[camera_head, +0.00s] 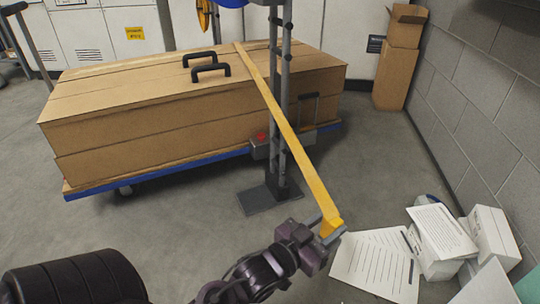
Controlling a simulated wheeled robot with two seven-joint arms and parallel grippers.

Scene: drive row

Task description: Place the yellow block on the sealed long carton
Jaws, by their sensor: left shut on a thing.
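My left gripper (328,229) comes in from the bottom and is shut on the near end of the yellow block (298,156). The block shows as a long, narrow bar that slants up and left across the picture. Its far part overlaps the carton's top in the view; I cannot tell whether it touches. The sealed long carton (130,122) is brown and closed, with two black handles on top. It lies on a blue wheeled platform (170,174) at the upper left. My right gripper is not in view.
A grey post (285,100) on a flat base (266,197) stands in front of the carton, close to the block in the picture. Papers (375,264) and white boxes (490,238) lie at the lower right. Tall brown cartons (396,75) stand by the wall.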

